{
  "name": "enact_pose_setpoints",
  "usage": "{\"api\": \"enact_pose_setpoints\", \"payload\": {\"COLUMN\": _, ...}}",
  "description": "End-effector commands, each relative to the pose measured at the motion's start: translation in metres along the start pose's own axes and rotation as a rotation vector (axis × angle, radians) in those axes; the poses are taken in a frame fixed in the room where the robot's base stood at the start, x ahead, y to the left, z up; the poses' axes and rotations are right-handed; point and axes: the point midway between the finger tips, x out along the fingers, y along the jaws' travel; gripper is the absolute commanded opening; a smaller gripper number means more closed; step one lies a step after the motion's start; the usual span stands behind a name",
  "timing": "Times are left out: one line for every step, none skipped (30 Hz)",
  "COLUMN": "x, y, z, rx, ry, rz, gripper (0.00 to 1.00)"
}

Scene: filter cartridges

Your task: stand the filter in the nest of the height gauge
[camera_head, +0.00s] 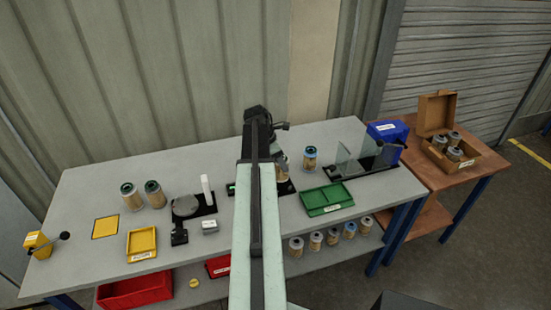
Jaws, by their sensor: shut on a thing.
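My arm reaches over the bench from the bottom middle, and its dark wrist stands above the bench. My gripper (280,153) points down behind the arm, mostly hidden, and is shut on a filter (282,167). Only the right part of that filter shows beside the arm. Below it a dark base (287,188) and a small green-lit block (231,188) show on either side of the arm. This may be the height gauge, but the arm hides its middle and its nest. I cannot tell whether the held filter touches it.
A black stand with a grey disc (185,205) and white post is left of the arm. Right are a lone filter (310,159), green tray (327,199), clear panels (347,162), blue bin (387,131) and filter box (437,112).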

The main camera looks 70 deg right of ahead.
Motion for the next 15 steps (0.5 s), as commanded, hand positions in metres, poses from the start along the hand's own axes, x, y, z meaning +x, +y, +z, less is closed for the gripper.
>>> {"api": "enact_pose_setpoints", "payload": {"x": 0.0, "y": -0.001, "z": 0.001, "rx": 0.002, "ry": 0.0, "rz": -0.001, "gripper": 0.14}}
{"api": "enact_pose_setpoints", "payload": {"x": 0.001, "y": -0.001, "z": 0.002, "rx": 0.003, "ry": 0.0, "rz": -0.001, "gripper": 0.14}}
{"api": "enact_pose_setpoints", "payload": {"x": 0.001, "y": -0.001, "z": 0.002, "rx": 0.003, "ry": 0.0, "rz": -0.001, "gripper": 0.14}}
{"api": "enact_pose_setpoints", "payload": {"x": 0.001, "y": -0.001, "z": 0.003, "rx": 0.004, "ry": 0.0, "rz": -0.002, "gripper": 0.14}}
{"api": "enact_pose_setpoints", "payload": {"x": 0.001, "y": -0.001, "z": 0.003, "rx": 0.005, "ry": 0.0, "rz": -0.002, "gripper": 0.14}}
{"api": "enact_pose_setpoints", "payload": {"x": 0.001, "y": -0.001, "z": 0.003, "rx": 0.005, "ry": 0.0, "rz": -0.002, "gripper": 0.14}}
{"api": "enact_pose_setpoints", "payload": {"x": 0.002, "y": -0.001, "z": 0.003, "rx": 0.005, "ry": 0.0, "rz": -0.002, "gripper": 0.14}}
{"api": "enact_pose_setpoints", "payload": {"x": 0.002, "y": -0.001, "z": 0.003, "rx": 0.006, "ry": 0.0, "rz": -0.002, "gripper": 0.14}}
{"api": "enact_pose_setpoints", "payload": {"x": 0.003, "y": -0.001, "z": 0.003, "rx": 0.006, "ry": 0.0, "rz": -0.002, "gripper": 0.14}}
{"api": "enact_pose_setpoints", "payload": {"x": 0.004, "y": -0.001, "z": 0.003, "rx": 0.006, "ry": 0.0, "rz": -0.002, "gripper": 0.14}}
{"api": "enact_pose_setpoints", "payload": {"x": 0.006, "y": -0.001, "z": 0.002, "rx": 0.006, "ry": 0.0, "rz": -0.002, "gripper": 0.14}}
{"api": "enact_pose_setpoints", "payload": {"x": 0.008, "y": -0.001, "z": 0.001, "rx": 0.006, "ry": 0.0, "rz": -0.002, "gripper": 0.14}}
{"api": "enact_pose_setpoints", "payload": {"x": 0.01, "y": -0.001, "z": 0.0, "rx": 0.006, "ry": 0.0, "rz": -0.002, "gripper": 0.14}}
{"api": "enact_pose_setpoints", "payload": {"x": 0.013, "y": -0.001, "z": -0.001, "rx": 0.006, "ry": 0.0, "rz": -0.002, "gripper": 0.14}}
{"api": "enact_pose_setpoints", "payload": {"x": 0.016, "y": -0.001, "z": -0.002, "rx": 0.006, "ry": 0.0, "rz": -0.002, "gripper": 0.14}}
